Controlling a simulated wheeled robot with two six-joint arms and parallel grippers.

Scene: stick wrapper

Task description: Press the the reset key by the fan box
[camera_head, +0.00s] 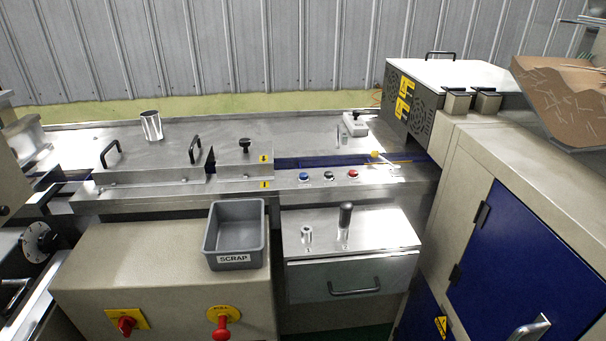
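The fan box (422,100) is a grey housing with round vent patterns and yellow warning labels, at the right end of the machine. Just left of it a small light-grey box (355,126) stands on the metal deck, with a small dark spot on top. I cannot tell whether that is the reset key. Further forward on the front ledge are a blue button (304,177), a black button (328,176) and a red button (353,174). Their labels are too small to read. Neither of my grippers is in view.
A grey SCRAP bin (236,258) and a metal drawer unit (340,278) with an upright black handle stand in front of the deck. A yellow knob (375,154) sits near the blue channel. Red knobs are below left. A blue-doored cabinet (520,265) fills the right.

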